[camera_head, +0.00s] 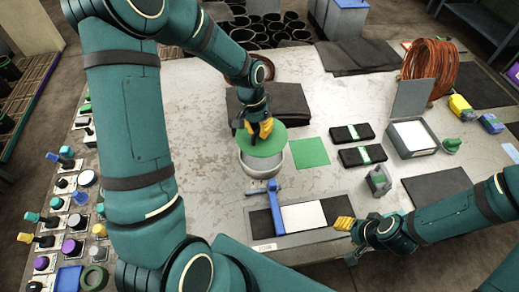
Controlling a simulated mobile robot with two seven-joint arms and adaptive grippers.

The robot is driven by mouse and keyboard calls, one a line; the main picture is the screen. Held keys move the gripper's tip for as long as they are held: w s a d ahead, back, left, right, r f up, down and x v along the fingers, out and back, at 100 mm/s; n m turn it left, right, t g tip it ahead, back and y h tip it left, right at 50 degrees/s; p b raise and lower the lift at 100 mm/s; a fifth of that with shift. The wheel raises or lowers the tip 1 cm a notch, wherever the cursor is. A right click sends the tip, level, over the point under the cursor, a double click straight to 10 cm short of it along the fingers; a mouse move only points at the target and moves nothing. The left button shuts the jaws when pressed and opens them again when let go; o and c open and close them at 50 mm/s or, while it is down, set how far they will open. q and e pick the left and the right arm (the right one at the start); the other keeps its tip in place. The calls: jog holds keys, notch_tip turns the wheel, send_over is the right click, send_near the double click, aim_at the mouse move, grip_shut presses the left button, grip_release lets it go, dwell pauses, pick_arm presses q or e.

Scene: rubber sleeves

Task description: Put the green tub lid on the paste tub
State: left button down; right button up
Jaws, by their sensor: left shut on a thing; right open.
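The round green tub lid (258,147) is held in my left gripper (262,129), which is shut on it from above. The lid is over the back part of the paste tub (264,171), a pale round tub near the middle of the table. The tub's front rim and part of its inside show in front of the lid. Whether the lid touches the rim I cannot tell. My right gripper (343,225) is open and empty at the table's front edge, right of the tub.
A blue-handled tool (274,205) stands just in front of the tub on a dark board. A green square (311,152) lies to its right, then two black packs (352,133), a grey open box (413,136) and a copper coil (430,62). Dark folded cloth (290,100) lies behind.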

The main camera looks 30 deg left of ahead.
pick_arm(q)
notch_tip(320, 180, down, 9)
jog(key=shift+r, duration=0.2)
pick_arm(e)
jog(key=shift+f, duration=0.4)
pick_arm(q)
jog(key=shift+f+b, duration=0.1)
jog(key=shift+b, duration=0.25)
pick_arm(e)
jog(key=shift+f, duration=0.1)
pick_arm(q)
jog(key=shift+f, duration=0.15)
pick_arm(e)
jog(key=shift+f, duration=0.15)
pick_arm(q)
jog(key=c, duration=1.1)
grip_release()
jog(key=shift+r, duration=0.5)
pick_arm(e)
jog(key=shift+r, duration=0.4)
pick_arm(q)
jog(key=r, duration=0.3)
jog(key=a+r, duration=0.1)
jog(key=r, duration=0.3)
jog(key=a+r+p, duration=0.1)
jog(key=r, duration=0.3)
jog(key=shift+w+a+r, duration=0.15)
pick_arm(e)
jog(key=shift+r, duration=0.4)
